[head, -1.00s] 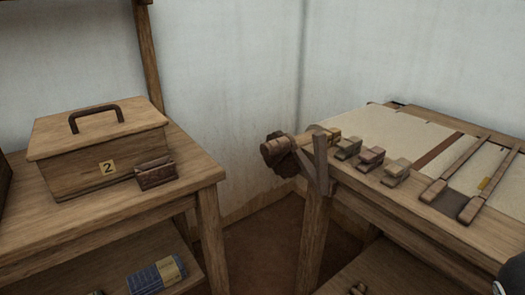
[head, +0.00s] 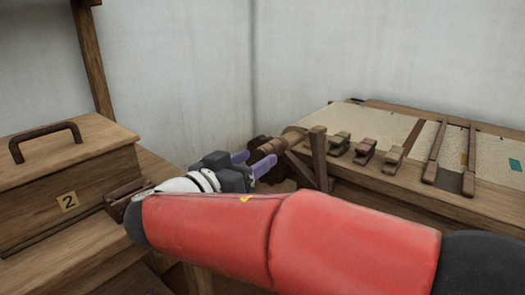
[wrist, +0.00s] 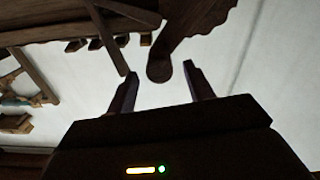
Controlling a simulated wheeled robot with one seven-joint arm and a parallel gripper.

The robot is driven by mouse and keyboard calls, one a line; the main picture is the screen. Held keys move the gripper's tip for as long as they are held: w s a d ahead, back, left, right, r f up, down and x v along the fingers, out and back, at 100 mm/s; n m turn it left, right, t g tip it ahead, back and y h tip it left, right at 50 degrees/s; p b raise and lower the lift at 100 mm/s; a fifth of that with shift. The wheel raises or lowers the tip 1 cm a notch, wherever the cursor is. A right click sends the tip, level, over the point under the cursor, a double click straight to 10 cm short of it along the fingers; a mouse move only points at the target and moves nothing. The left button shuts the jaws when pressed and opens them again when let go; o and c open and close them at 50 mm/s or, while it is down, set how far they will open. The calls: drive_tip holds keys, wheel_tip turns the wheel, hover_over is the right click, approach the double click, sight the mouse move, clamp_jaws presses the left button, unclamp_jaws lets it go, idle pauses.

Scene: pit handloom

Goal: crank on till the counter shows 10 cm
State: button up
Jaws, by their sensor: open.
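A dark brown wooden crank (head: 266,147) with a toothed wheel is at the end of the cloth roller (head: 293,137), at the left end of the loom. In the wrist view its round grip (wrist: 160,68) shows end-on between my fingertips, with a gap on each side. My gripper (head: 254,162) is open, its two purple fingers pointing at the crank from the left. It also shows in the wrist view (wrist: 161,75), empty. I cannot make out a counter or its reading in either view.
The loom's wooden frame (head: 318,157) stands just right of the crank, with several wooden clamps (head: 365,150) along its front edge. On the left, a lidded box (head: 65,180) marked 2 and a small brown block (head: 122,195) are close to my arm.

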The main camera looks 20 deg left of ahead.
sight(259, 157)
drive_tip(key=shift+p+x, duration=0.35)
drive_tip(key=shift+x, duration=1.9)
drive_tip(key=shift+c, duration=0.4)
clamp_jaws()
